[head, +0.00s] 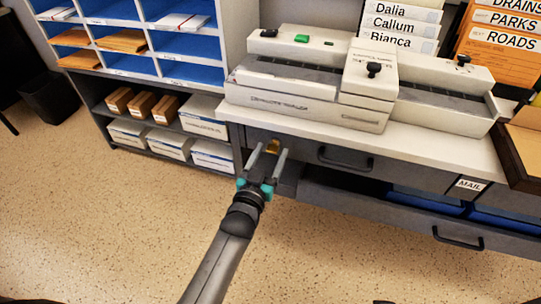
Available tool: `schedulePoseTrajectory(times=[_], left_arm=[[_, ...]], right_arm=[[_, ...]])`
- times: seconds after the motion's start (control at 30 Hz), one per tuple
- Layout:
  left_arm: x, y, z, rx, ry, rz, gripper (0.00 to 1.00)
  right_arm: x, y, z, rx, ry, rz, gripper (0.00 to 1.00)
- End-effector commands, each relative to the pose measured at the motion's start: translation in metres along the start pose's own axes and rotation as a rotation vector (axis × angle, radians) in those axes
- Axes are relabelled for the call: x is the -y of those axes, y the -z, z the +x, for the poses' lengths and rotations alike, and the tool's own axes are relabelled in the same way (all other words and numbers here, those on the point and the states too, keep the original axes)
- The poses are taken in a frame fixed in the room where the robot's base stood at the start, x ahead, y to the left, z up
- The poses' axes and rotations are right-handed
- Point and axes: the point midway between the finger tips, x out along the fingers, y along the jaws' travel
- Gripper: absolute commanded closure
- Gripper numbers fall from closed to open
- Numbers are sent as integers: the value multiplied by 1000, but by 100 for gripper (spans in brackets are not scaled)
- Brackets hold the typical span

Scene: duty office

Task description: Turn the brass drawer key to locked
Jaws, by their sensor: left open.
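The brass key (272,146) sits at the front of a dark drawer, at the left end of the counter. It is small and partly hidden, and I cannot tell how far it is turned. My left gripper (268,152) is open, with its two grey fingers pointing at the drawer front and the key showing between their tips. I cannot tell whether the fingers touch the key. The drawer front (395,171) has a black handle (345,158) to the right of the key. My right gripper is not in view.
A large beige machine (300,100) stands on the white counter (455,152) above the drawer. Below right, a lower drawer (405,212) stands out with blue contents. Shelves with boxes (128,133) are at left. The speckled floor (110,220) is clear.

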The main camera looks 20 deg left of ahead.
Motion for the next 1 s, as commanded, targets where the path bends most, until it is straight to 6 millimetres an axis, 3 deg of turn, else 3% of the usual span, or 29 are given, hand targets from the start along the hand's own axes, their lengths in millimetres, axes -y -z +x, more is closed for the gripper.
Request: schedulePoseTrajectory(times=[0.4, 1.0], left_arm=[[0, 0, 5, 0, 0, 0, 34], [0, 0, 4, 0, 0, 0, 100]], right_arm=[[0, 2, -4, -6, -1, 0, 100], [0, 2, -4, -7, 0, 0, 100]])
